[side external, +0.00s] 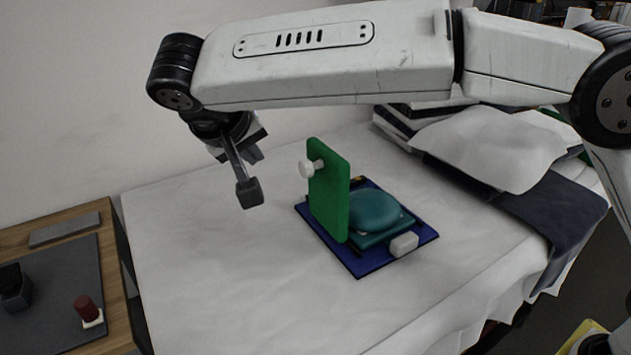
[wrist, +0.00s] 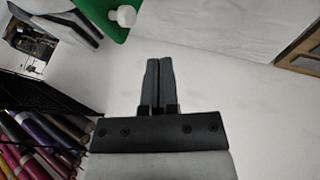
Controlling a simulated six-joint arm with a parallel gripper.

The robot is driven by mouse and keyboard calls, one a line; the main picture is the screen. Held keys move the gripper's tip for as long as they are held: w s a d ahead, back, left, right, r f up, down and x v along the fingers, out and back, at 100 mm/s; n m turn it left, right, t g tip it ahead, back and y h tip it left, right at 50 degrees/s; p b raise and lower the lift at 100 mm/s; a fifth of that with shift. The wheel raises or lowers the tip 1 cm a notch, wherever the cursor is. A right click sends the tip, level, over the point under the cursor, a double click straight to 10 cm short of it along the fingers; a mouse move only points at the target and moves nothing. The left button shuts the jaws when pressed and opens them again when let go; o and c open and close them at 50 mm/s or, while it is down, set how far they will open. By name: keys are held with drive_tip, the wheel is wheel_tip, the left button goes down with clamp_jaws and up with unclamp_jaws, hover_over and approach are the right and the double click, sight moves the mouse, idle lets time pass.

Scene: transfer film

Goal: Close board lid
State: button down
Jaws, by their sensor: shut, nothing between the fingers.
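In the side external view the green lid (side external: 328,195) stands upright on the blue board (side external: 368,266). A white knob (side external: 311,168) sticks out of the lid's left face. A round teal piece (side external: 376,212) on a square base lies on the board, right of the lid. A small white block (side external: 404,245) sits at the board's front right. My gripper (side external: 250,193) is shut and empty, above the table and left of the lid, apart from it. In the wrist view my gripper (wrist: 158,62) points toward the knob (wrist: 124,15) and part of the green lid (wrist: 98,12).
The white-covered table (side external: 220,285) is clear around the board's left side. A white pillow and dark cloth (side external: 532,205) lie at the right. A wooden side table (side external: 55,245) with a dark mat and a red-topped piece (side external: 88,308) stands at the left.

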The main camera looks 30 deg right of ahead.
drive_tip(key=w+d+f, duration=0.4)
drive_tip(key=d+f, duration=0.3)
drive_tip(key=d, duration=0.1)
drive_tip(key=shift+d+f, duration=0.25)
drive_tip(key=shift+s+d, duration=0.1)
idle(0.6)
